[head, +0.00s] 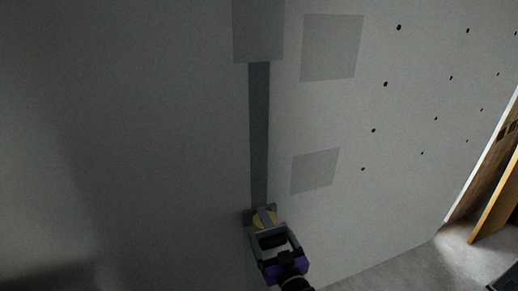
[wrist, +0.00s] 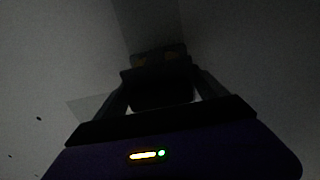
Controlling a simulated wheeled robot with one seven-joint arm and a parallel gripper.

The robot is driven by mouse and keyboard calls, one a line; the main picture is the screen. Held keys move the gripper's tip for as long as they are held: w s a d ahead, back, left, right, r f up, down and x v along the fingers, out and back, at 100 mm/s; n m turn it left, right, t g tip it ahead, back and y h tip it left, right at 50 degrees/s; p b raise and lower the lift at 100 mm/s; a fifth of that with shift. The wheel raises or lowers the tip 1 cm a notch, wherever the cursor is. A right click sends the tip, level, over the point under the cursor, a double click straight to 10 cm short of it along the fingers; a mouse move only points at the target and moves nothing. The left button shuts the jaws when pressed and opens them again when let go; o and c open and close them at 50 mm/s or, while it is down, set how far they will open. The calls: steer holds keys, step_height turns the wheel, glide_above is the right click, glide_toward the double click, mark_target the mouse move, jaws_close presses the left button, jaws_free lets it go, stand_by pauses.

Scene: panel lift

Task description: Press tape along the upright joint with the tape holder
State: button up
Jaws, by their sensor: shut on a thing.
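The upright joint (head: 259,130) shows as a dark grey vertical strip on the pale wall in the head view. A lighter grey patch (head: 258,30) covers its top end. The tape holder (head: 262,217), dark with a yellow round part, is at the strip's visible lower end, against or very near the wall; I cannot tell whether it touches. My gripper (head: 268,228) is shut on the tape holder, below the strip. In the dark wrist view the tape holder (wrist: 158,56) sits between the fingers, with the dim joint above it. The joint below the holder is hidden by my gripper.
Two light grey square patches (head: 332,47) (head: 315,170) are on the wall right of the joint. Several dark dots (head: 386,84) mark the wall further right. Brown boards (head: 497,190) lean at the far right. Grey floor (head: 400,268) is open at the lower right.

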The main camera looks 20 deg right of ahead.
steer(key=shift+w, duration=0.35)
stand_by(0.7)
steer(key=shift+r+p, duration=0.15)
steer(key=shift+p, duration=0.2)
steer(key=shift+r+p, duration=14.3)
steer(key=shift+r, duration=8.65)
step_height(320, 180, down, 20)
steer(key=b, duration=1.4)
steer(key=shift+r, duration=0.25)
